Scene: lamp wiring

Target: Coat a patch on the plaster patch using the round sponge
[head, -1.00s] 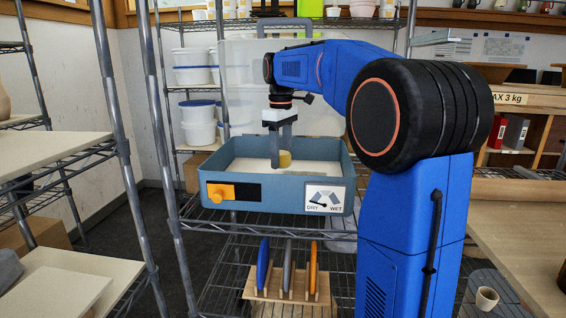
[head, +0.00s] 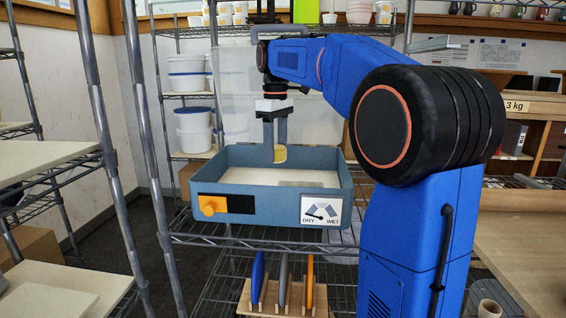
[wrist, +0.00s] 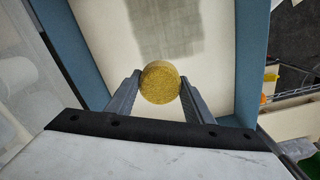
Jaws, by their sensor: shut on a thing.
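My gripper (head: 274,152) is shut on the round yellow sponge (head: 280,154), over the rear part of a blue-walled tray (head: 270,205). In the wrist view, the sponge (wrist: 160,83) sits between the two fingertips of my gripper (wrist: 160,85), its round face showing. The plaster patch is the pale surface (head: 250,174) inside the tray; it also shows in the wrist view (wrist: 105,40). A darker grey coated area (wrist: 168,28) lies on it beyond the sponge. The sponge appears to be held above the plaster.
The tray front has an orange knob (head: 208,205) and a DRY–WET dial (head: 322,211). It stands on a wire shelf (head: 200,240). A rack with coloured discs (head: 283,285) is below. White tubs (head: 193,128) stand behind. A shelf post (head: 140,130) rises at left.

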